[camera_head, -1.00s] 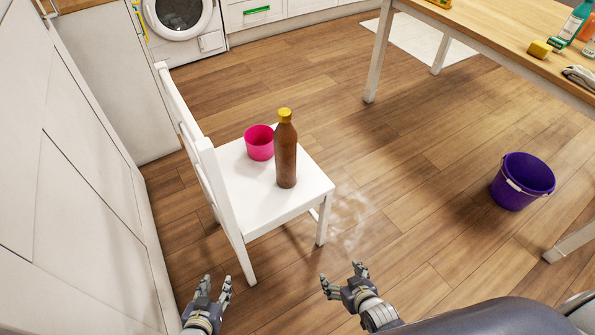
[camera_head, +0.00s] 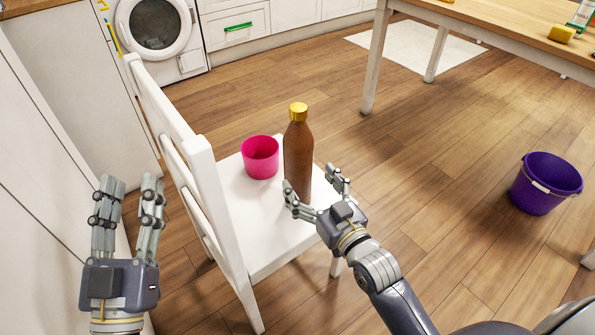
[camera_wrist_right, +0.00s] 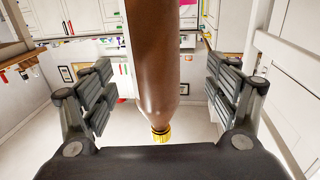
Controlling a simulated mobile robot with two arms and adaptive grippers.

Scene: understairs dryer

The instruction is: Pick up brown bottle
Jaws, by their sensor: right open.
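The brown bottle (camera_head: 298,152) with a yellow cap stands upright on the seat of a white chair (camera_head: 262,243). My right gripper (camera_head: 312,184) is open at the bottle's lower right side in the head view. In the right wrist view the bottle (camera_wrist_right: 152,60) appears upside down between the two open fingers of the right gripper (camera_wrist_right: 155,95), with a gap on both sides. My left gripper (camera_head: 130,190) is open and empty, left of the chair back and away from the bottle. The bottle's base is partly hidden by a right finger.
A pink cup (camera_head: 260,158) stands on the seat just left of the bottle. The chair's back (camera_head: 180,150) rises on the left. A purple bucket (camera_head: 545,185) is on the floor at right, and a wooden table (camera_head: 500,25) is at the upper right.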

